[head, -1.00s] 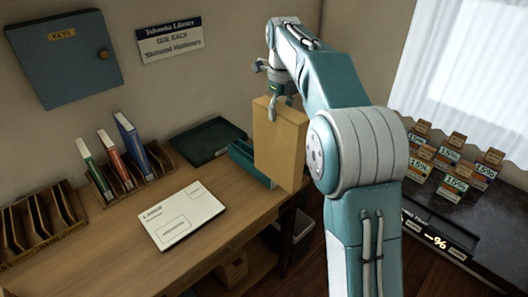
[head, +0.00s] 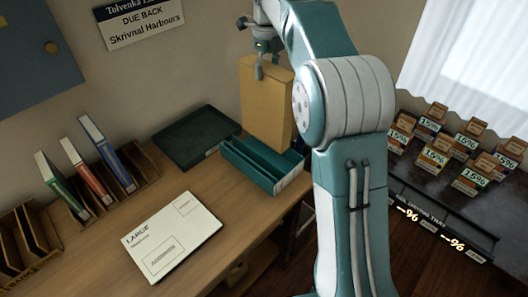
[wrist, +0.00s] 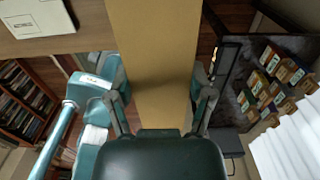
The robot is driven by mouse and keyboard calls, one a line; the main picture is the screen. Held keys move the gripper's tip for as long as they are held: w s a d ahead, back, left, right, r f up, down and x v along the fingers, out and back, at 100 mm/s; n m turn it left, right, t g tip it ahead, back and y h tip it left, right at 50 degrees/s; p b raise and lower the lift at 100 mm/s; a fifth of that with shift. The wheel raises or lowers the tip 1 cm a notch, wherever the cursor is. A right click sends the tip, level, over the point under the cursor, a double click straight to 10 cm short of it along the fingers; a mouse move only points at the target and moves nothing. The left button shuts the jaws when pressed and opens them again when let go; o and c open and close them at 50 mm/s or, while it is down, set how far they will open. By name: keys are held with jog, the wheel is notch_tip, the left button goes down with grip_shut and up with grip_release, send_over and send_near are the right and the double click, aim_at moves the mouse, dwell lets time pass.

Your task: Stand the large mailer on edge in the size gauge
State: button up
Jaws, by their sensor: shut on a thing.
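My gripper (head: 260,70) is shut on the top edge of a tan, flat mailer (head: 267,108), which hangs upright. In the wrist view the mailer (wrist: 155,50) runs away between the two fingers of my gripper (wrist: 162,95). The teal slotted size gauge (head: 285,187) sits at the table's right end. The mailer's lower end is at the gauge's far right side; I cannot tell whether it is inside a slot. A white flat piece printed LARGE (head: 172,237) lies on the table, and also shows in the wrist view (wrist: 38,18).
A dark green tray (head: 195,137) lies at the back, left of the gauge. A wooden rack (head: 140,170) holds several binders, with another rack (head: 25,245) at far left. Price-tagged goods (head: 455,150) stand on a dark counter at right.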

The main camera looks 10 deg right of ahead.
aim_at(266, 101)
jog(key=shift+w+r, duration=0.1)
jog(key=shift+w, duration=0.05)
jog(key=shift+f, duration=0.25)
notch_tip(266, 101, down, 10)
jog(key=shift+r, duration=0.2)
jog(key=o, duration=1.3)
jog(key=shift+f, duration=0.1)
